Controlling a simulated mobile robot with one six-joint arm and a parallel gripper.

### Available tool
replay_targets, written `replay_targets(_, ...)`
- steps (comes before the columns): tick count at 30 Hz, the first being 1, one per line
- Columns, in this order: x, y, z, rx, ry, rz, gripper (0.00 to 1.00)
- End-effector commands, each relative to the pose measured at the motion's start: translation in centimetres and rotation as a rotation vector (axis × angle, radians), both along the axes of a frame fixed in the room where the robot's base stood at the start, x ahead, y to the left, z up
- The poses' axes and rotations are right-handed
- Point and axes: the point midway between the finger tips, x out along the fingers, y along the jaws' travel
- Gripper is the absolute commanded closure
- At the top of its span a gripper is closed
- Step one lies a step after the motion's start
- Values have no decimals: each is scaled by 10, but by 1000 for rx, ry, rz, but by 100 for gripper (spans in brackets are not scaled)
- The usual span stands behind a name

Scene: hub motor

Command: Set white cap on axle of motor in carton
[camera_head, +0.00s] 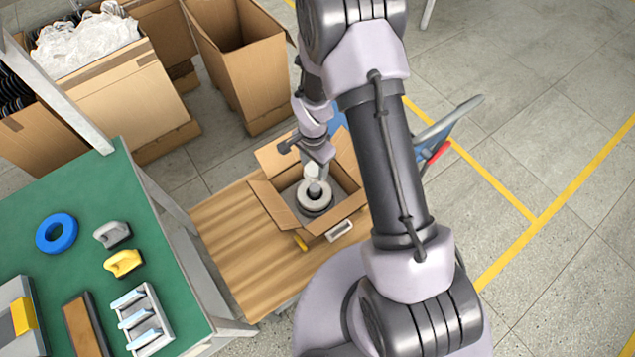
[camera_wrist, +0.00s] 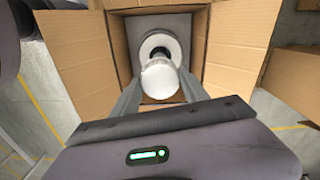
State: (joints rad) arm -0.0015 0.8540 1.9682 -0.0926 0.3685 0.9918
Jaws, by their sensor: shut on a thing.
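The carton (camera_head: 259,191) stands open on the wooden table, flaps out. Inside it the motor (camera_head: 315,203) shows as a pale ring with a dark centre; the wrist view also shows its light ring (camera_wrist: 147,44) and dark axle area. My gripper (camera_head: 312,176) is over the carton. In the wrist view my gripper (camera_wrist: 158,88) is shut on the white cap (camera_wrist: 160,78), one finger on each side. The cap overlaps the near part of the motor in that view and partly hides the axle. I cannot tell whether the cap touches the axle.
The carton's walls and flaps (camera_wrist: 75,60) surround my gripper closely. A wooden table (camera_head: 232,250) bears the carton. A green bench (camera_head: 60,190) at left holds a blue ring (camera_head: 56,233), grey and yellow parts and a white rack. Large cartons (camera_head: 240,60) stand behind.

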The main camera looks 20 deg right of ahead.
Motion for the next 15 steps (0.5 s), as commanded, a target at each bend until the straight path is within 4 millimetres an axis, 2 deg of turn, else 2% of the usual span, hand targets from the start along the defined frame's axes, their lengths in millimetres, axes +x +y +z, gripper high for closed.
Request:
replay_targets(4,-1,0,-44,0,4,-24,86)
replay_targets(15,-1,0,-103,0,1,-21,86)
